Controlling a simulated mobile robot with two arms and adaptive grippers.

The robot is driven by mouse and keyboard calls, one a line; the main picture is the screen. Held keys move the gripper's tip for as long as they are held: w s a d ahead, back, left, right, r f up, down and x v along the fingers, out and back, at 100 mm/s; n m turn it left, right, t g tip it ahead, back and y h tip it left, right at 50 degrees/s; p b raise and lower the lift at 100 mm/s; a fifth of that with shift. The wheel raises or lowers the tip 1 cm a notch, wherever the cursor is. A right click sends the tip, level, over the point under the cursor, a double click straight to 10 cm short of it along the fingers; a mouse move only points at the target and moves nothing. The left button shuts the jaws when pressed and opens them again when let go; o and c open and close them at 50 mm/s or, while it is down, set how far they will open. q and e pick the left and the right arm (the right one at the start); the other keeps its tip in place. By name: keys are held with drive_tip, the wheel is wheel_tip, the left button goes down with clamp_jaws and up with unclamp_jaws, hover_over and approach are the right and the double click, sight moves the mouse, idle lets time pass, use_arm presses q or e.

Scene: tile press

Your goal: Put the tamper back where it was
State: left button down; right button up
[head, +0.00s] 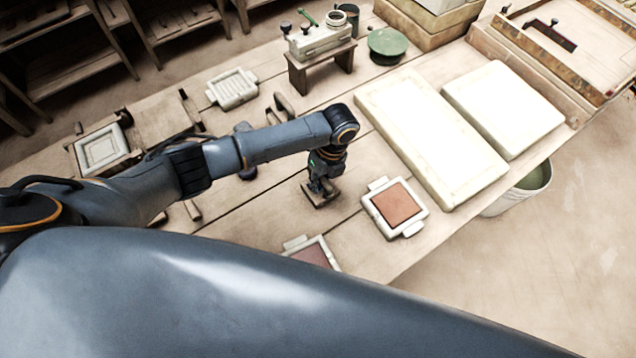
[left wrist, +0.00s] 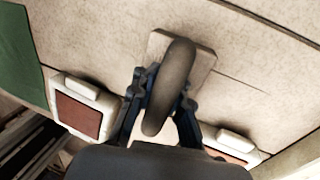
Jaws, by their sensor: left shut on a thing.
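The tamper has a pale square plate and a thick, dark rounded handle. In the head view the tamper (head: 320,198) is below my left gripper (head: 321,181), over the middle of the table. In the left wrist view the tamper (left wrist: 178,75) has its handle between the two fingers of my left gripper (left wrist: 160,100), which is shut on it. The plate is at or just above the tabletop; I cannot tell if it touches. My fingers hide part of the handle. My right gripper is not in view.
A white mould with a red-brown tile (head: 397,204) lies right of the tamper; another mould (head: 312,252) is nearer, partly hidden by my arm. Large white slabs (head: 432,135) lie beyond. A green round lid (head: 387,42) and a small stand (head: 322,60) are at the back. Bare tabletop surrounds the tamper.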

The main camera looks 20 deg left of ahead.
use_arm(q)
drive_tip(key=shift+f, duration=0.25)
drive_tip(key=shift+f, duration=0.15)
drive_tip(key=c, duration=1.3)
unclamp_jaws()
